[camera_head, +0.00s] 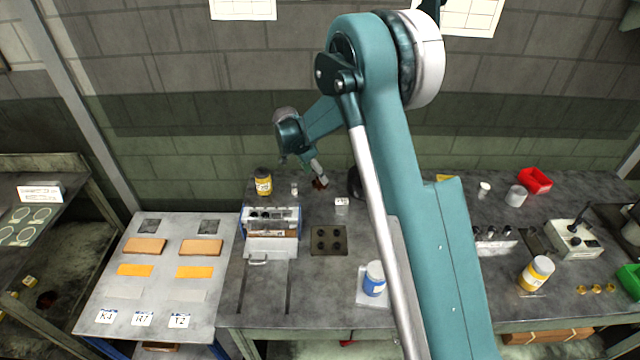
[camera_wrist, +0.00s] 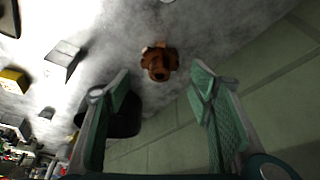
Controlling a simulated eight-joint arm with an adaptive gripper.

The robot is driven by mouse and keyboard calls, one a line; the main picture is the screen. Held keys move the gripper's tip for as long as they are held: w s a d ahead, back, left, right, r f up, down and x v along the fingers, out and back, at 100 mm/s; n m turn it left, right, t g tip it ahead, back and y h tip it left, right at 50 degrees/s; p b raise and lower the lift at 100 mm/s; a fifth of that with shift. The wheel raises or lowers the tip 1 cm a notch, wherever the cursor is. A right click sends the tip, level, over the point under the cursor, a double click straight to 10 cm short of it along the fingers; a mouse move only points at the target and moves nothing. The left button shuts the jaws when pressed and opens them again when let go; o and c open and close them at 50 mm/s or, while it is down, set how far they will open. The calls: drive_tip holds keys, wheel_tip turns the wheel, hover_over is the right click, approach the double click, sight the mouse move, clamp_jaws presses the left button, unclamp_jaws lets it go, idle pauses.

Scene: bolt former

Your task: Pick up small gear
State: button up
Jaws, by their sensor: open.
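A small brown gear (camera_wrist: 159,64) with a raised hub lies on the grey bench top, near the bench's back edge by the wall. In the head view it is a small reddish-brown thing (camera_head: 321,184) just under my gripper (camera_head: 316,168). In the wrist view my gripper (camera_wrist: 160,82) is open and empty. The gear shows between the two green-padded fingers, slightly beyond their tips. Neither finger appears to touch it. The head view is too small to show the exact height above it.
A black rounded object (camera_head: 355,183) stands right of the gear, partly behind my arm. A yellow-labelled jar (camera_head: 263,182) and a small white container (camera_head: 341,206) are nearby. A dark holed block (camera_head: 329,240) lies in front. The green wall is close behind.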

drive_tip(key=shift+x, duration=2)
drive_tip(key=c, duration=1.1)
drive_tip(key=shift+r, duration=0.25)
drive_tip(key=shift+r, duration=4.8)
